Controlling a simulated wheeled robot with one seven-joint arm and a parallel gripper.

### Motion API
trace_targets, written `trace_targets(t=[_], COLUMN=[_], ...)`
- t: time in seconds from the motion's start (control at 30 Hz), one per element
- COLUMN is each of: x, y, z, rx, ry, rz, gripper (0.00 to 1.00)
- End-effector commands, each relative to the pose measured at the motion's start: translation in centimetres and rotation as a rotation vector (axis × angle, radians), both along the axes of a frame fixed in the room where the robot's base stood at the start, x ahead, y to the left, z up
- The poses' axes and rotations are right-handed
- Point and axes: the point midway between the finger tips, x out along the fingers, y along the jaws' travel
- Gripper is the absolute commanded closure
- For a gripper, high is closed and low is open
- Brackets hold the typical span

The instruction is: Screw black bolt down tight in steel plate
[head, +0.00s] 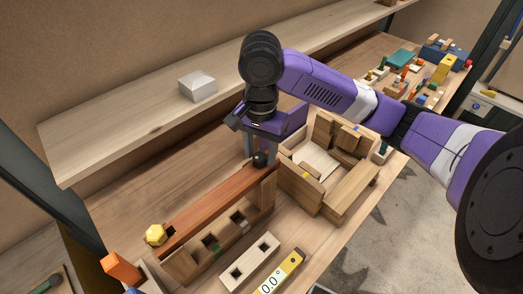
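A black bolt (260,160) with a rounded head stands at the far end of a long red-brown beam (215,207) on the workbench. My gripper (260,150) points down right over this bolt, with its grey fingers at the head. The fingers overlap the head in this view, and I cannot tell whether they grip it or how wide they are apart. The bolt's shank is hidden. I cannot make out a steel plate under the bolt.
A yellow hex piece (155,235) sits at the beam's near end. A wooden box-like frame (343,190) stands close right of my gripper. A pale block with square holes (250,261) and a yellow gauge (283,272) lie in front. A white box (197,87) sits on the shelf (120,132) behind.

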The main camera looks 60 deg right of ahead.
Motion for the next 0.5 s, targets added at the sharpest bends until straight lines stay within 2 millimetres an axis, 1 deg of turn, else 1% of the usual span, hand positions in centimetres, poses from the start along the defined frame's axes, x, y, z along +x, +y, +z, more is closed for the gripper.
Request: trace_targets(t=[0.03,0.1,0.17,0.27,0.37,0.5], x=[-0.3,-0.3,-0.3,-0.3,-0.2,-0.1], y=[0.5,0.4,0.4,0.3,0.2,0.0], z=[-0.6,-0.5,-0.4,0.2,1.7,4.6], rx=[0.010,0.010,0.009,0.006,0.001,-0.003], ry=[0.015,0.016,0.016,0.015,0.010,0.006], rz=[0.007,0.007,0.007,0.007,0.007,0.005], gripper=[0.41,0.41,0.41,0.41,0.41,0.41])
